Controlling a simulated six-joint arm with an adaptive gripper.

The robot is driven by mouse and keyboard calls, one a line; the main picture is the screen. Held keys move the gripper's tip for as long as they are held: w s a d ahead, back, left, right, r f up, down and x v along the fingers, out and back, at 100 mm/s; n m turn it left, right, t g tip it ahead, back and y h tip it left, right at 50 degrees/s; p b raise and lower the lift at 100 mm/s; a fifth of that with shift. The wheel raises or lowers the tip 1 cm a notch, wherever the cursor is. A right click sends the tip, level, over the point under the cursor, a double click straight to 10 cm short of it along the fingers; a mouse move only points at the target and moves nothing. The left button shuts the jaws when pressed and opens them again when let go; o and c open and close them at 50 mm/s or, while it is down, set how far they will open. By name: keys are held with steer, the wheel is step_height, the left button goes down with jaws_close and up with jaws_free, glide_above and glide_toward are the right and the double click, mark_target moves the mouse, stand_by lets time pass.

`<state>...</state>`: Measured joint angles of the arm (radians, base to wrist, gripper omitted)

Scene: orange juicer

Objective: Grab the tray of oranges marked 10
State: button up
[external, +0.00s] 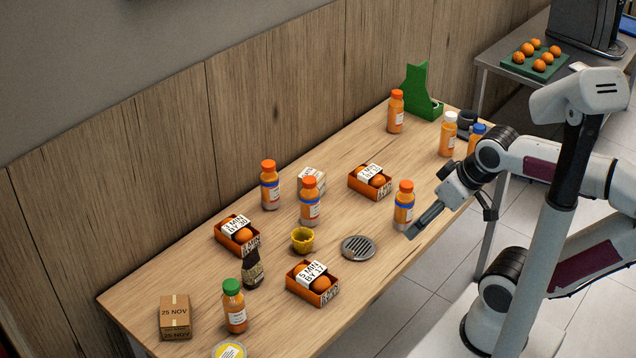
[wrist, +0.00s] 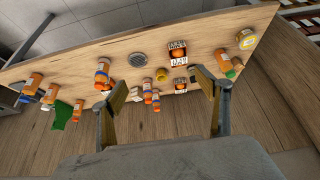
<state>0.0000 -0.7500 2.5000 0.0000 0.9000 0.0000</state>
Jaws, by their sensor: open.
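Three small orange-brown trays of oranges with white paper labels stand on the wooden table. The near tray (external: 313,296) seems to read "5 MIN BY 17". The left tray (external: 228,240) seems to read "3 MIN BY 30". The back right tray (external: 358,190) has a label too small to read surely; I cannot confirm a 10 on it. In the wrist view, one tray (wrist: 178,60) lies near the table's edge and another (wrist: 181,91) is below it. My gripper (external: 451,223) is open and empty, above the table's right front edge, apart from every tray.
Orange bottles stand around the trays, including one (external: 403,206) near my gripper. A yellow cup (external: 302,241), metal drain (external: 358,248), dark bottle (external: 252,272), cardboard box (external: 174,318) and green stand (external: 420,92) are also on the wooden table (external: 180,265).

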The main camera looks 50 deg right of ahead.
steer(key=t+h, duration=0.1)
steer(key=t, duration=0.6)
glide_above(371, 171)
steer(key=f, duration=2)
steer(key=shift+s+a+f, duration=0.15)
steer(key=shift+a+f, duration=0.05)
steer(key=shift+f, duration=0.05)
steer(key=shift+d+f+t+y, duration=0.15)
steer(key=shift+f+t+y, duration=0.25)
steer(key=shift+f, duration=0.45)
steer(key=shift+f, duration=1.75)
